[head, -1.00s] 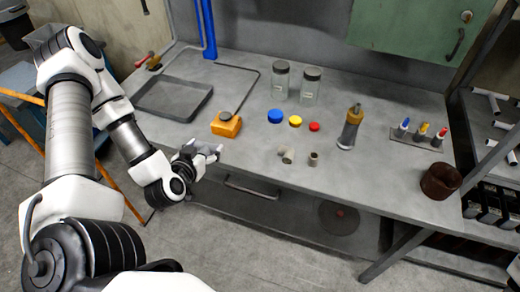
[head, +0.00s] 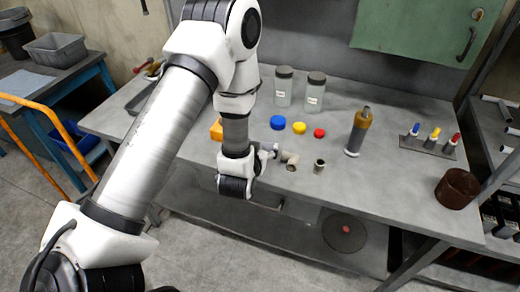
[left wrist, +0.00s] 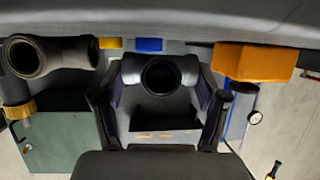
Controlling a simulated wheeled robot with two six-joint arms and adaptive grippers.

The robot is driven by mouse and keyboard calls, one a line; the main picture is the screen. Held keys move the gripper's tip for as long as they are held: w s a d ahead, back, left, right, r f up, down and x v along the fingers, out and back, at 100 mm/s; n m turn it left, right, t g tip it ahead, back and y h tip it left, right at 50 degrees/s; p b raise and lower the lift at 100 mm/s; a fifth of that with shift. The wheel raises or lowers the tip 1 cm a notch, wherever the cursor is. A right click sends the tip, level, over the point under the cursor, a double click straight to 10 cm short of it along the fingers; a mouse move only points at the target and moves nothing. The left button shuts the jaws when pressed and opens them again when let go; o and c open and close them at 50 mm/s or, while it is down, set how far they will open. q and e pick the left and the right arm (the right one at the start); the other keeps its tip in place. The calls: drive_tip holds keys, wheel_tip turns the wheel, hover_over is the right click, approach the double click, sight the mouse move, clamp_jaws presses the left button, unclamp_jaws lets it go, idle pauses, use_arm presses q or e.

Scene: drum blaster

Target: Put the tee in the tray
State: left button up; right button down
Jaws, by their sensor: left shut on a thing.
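The tee (head: 290,159) is a beige-grey pipe fitting near the front edge of the workbench. My left gripper (head: 275,153) reaches it from the left and is shut on it. In the left wrist view the tee (left wrist: 160,75) lies between both fingers, with its round opening facing the camera. The tee appears to be at bench level; I cannot tell whether it is lifted. The dark grey tray (head: 140,101) lies at the bench's left end, mostly hidden behind my left arm. My right gripper is not in view.
A second pipe fitting (head: 319,166) stands close to the right of the tee and shows in the left wrist view (left wrist: 45,55). Blue (head: 278,122), yellow (head: 299,128) and red (head: 319,133) caps lie behind. An orange box (head: 216,130) is partly hidden by my arm.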

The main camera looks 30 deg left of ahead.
use_arm(q)
drive_tip(key=shift+w+f, duration=0.1)
drive_tip(key=shift+f, duration=0.45)
drive_tip(key=shift+a+f, duration=0.1)
drive_tip(key=shift+f, duration=0.1)
drive_tip(key=shift+f, duration=0.1)
drive_tip(key=o, duration=1.4)
